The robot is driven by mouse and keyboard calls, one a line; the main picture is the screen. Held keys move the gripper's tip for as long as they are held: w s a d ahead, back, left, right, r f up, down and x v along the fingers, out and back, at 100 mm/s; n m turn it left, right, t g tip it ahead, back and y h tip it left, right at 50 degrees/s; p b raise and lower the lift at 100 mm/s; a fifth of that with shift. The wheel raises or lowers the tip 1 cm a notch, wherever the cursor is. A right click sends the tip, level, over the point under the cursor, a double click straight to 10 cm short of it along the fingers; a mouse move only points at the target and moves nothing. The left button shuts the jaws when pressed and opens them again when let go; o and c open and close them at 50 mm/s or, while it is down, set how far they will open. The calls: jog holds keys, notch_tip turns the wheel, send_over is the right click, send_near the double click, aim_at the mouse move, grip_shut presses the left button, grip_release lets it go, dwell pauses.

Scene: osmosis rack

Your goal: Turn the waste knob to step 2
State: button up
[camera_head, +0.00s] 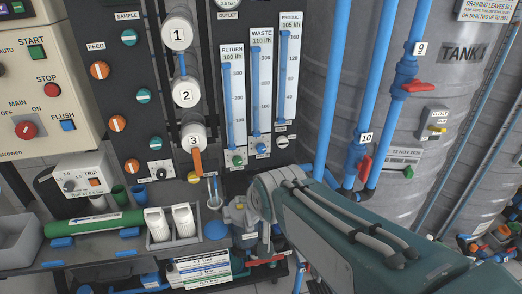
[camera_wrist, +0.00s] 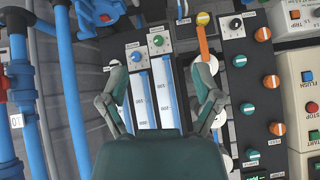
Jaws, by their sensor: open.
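The waste knob (camera_head: 261,148) is a small blue knob with a light pointer, under the waste gauge (camera_head: 261,85) on the dark panel. In the wrist view, which is turned over, the waste knob (camera_wrist: 135,56) shows between the fingertips, left of the middle. The green return knob (camera_wrist: 157,40) is beside it. My gripper (camera_wrist: 158,80) is open and empty, its two fingers apart and not touching the knob. In the head view my arm comes in from the lower right, and the fingers cannot be made out there. The step the pointer marks is too small to read.
The return gauge (camera_head: 232,100) and product gauge (camera_head: 288,70) flank the waste gauge. An orange-handled valve (camera_head: 197,160) sticks out left of the return knob. Blue pipes (camera_head: 335,80) and a tank (camera_head: 440,130) stand to the right. A low bench with filters (camera_head: 184,220) lies below.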

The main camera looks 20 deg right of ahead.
jog(key=w+d+f+m+t+h, duration=0.1)
jog(key=w+d+f+m+t, duration=0.2)
jog(key=w, duration=0.7)
jog(key=m+t+h, duration=0.2)
jog(key=m+t, duration=0.4)
jog(key=m, duration=0.1)
send_near(262, 151)
jog(key=x, duration=1.1)
jog(key=shift+r, duration=0.1)
grip_shut()
